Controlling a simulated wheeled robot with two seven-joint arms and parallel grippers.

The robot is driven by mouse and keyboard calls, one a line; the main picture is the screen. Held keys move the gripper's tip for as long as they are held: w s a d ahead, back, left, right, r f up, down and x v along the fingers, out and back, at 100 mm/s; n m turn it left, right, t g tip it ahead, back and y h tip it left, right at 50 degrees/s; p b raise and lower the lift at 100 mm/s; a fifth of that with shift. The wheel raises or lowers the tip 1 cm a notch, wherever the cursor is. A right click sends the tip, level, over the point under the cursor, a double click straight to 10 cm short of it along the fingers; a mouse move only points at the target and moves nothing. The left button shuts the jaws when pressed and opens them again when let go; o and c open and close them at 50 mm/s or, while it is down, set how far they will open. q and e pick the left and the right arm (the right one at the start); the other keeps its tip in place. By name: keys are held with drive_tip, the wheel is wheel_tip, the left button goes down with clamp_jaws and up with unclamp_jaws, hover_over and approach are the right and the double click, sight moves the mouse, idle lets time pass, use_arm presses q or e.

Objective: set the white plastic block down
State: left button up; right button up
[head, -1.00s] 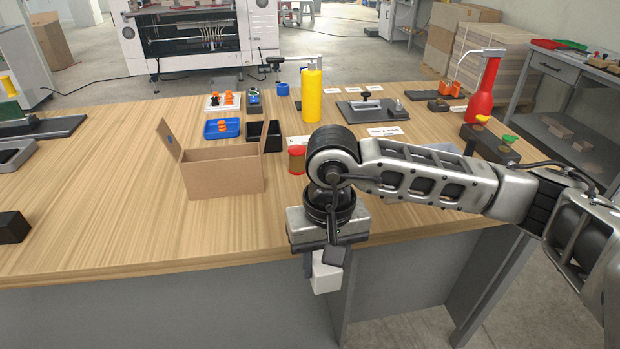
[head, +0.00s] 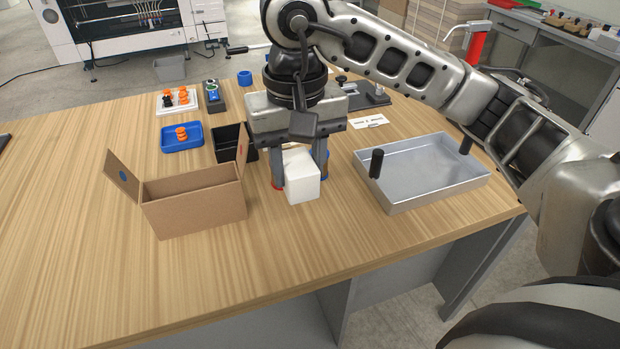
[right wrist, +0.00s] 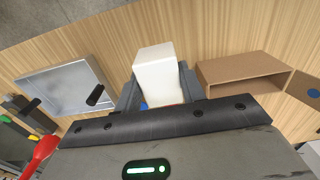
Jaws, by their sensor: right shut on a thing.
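The white plastic block (head: 301,178) is between the fingers of my right gripper (head: 300,172), over the table between the cardboard box and the metal tray. My right gripper is shut on it. The block also shows in the right wrist view (right wrist: 157,75), held between the two fingers. I cannot tell whether its underside touches the table. My left gripper is not in view.
An open cardboard box (head: 195,210) stands just left of the block. A shallow metal tray (head: 425,190) with black handles lies to the right. A blue tray (head: 182,143) and a black bin (head: 228,145) are farther back. The table's front is clear.

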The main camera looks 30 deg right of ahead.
drive_tip(key=w+d+f, duration=0.1)
drive_tip(key=d+f, duration=0.1)
drive_tip(key=d, duration=0.1)
drive_tip(key=w+d+f, duration=0.1)
drive_tip(key=d+f, duration=0.1)
drive_tip(key=d, duration=0.1)
drive_tip(key=w+d+f, duration=0.1)
drive_tip(key=d+f, duration=0.2)
drive_tip(key=shift+d, duration=0.25)
drive_tip(key=shift+w+d+f, duration=0.2)
drive_tip(key=shift+d+f, duration=0.15)
drive_tip(key=shift+f, duration=0.15)
drive_tip(key=f, duration=0.3)
drive_tip(key=shift+d+f+p, duration=0.1)
drive_tip(key=shift+d+p, duration=0.2)
drive_tip(key=shift+p, duration=0.1)
drive_tip(key=shift+w+f, duration=0.15)
drive_tip(key=shift+f, duration=0.2)
drive_tip(key=shift+f, duration=0.15)
drive_tip(key=o, duration=1.1)
drive_tip(key=shift+c, duration=0.2)
